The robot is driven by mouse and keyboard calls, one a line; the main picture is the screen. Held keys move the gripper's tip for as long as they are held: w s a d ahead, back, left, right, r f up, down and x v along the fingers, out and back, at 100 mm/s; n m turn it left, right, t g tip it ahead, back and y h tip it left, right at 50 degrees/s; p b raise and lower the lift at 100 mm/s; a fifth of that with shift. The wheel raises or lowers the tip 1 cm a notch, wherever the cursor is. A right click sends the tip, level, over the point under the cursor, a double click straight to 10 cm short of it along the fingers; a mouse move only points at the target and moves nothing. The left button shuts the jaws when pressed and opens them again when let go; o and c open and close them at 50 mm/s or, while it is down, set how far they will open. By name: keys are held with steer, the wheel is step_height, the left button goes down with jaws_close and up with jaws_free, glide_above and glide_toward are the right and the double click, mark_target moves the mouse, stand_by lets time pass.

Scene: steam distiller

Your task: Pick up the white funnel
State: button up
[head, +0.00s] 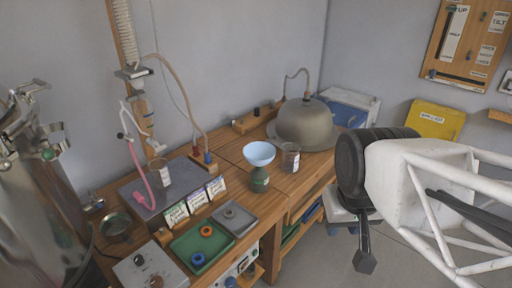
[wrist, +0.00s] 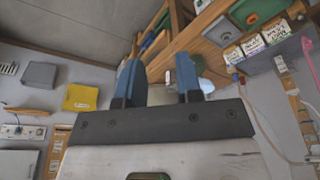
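The white funnel (head: 259,153), pale bluish in this light, sits mouth up on top of a green bottle (head: 260,181) near the front edge of the wooden bench. My gripper (head: 365,260) hangs to the right of the bench in the head view, well apart from the funnel. In the wrist view my gripper (wrist: 159,78) has its two blue fingers apart with nothing held between them. A pale, partly hidden shape shows beside the right finger there; I cannot tell whether it is the funnel.
A glass beaker (head: 290,158) stands just right of the funnel, with a metal dome (head: 305,124) behind it. Open floor lies right of the bench.

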steer(key=w+a+n, duration=0.1)
steer(key=w+n, duration=0.2)
steer(key=w, duration=0.9)
steer(key=n+h, duration=0.1)
steer(key=n, duration=0.9)
glide_above(255, 160)
steer(key=s, duration=0.2)
step_height(255, 160, down, 12)
steer(key=shift+w+a+f+t, duration=0.1)
steer(key=shift+w+a+t, duration=0.05)
steer(key=shift+a+t, duration=0.2)
steer(key=shift+x, duration=1.3)
steer(key=shift+x, duration=2.6)
